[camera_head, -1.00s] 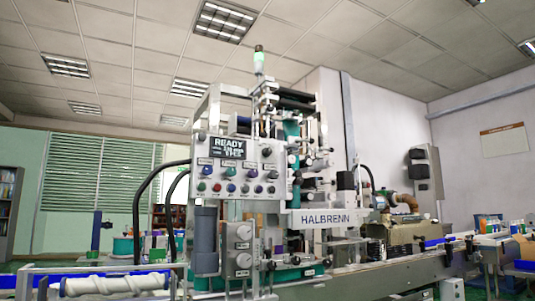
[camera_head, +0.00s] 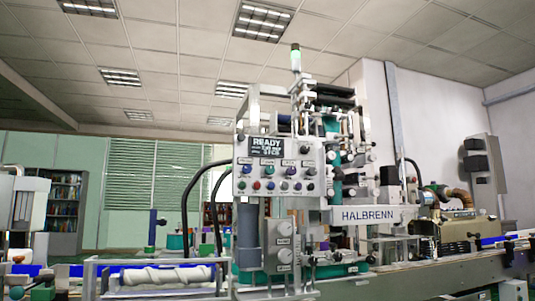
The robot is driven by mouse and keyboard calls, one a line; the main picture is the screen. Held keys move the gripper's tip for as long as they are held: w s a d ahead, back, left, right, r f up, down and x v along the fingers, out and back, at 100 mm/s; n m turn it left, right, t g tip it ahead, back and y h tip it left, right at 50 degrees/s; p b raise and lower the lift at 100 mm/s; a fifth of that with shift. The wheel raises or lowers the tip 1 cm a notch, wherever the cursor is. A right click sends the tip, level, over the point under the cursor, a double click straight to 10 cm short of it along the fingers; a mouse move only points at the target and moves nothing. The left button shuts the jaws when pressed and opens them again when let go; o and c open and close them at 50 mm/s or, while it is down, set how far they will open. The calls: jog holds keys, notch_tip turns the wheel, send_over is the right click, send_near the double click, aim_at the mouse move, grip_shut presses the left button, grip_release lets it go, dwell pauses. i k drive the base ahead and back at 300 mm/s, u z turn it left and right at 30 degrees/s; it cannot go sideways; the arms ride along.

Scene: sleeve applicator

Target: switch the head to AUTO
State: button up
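The sleeve applicator head, a tall machine with a white HALBRENN sign (camera_head: 367,215), stands right of centre. Its control panel (camera_head: 278,166) faces me, with a dark display (camera_head: 266,148) that reads READY on its top line. Below the display are a row of labelled knobs and a lower row of coloured buttons; their labels are too small to read, so I cannot tell which is AUTO. A grey box with two round dials (camera_head: 284,256) sits under the panel. My gripper is not in view.
A conveyor with a white spiral screw (camera_head: 167,275) runs along the front left. The conveyor bed (camera_head: 420,277) continues to the right. Black hoses arch left of the panel. A bookshelf (camera_head: 64,212) stands at the far left, and brown-hosed equipment (camera_head: 436,193) at the right.

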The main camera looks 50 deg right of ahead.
aim_at(303, 149)
jog(key=u, duration=0.35)
jog(key=i, duration=0.65)
jog(key=z, duration=1.75)
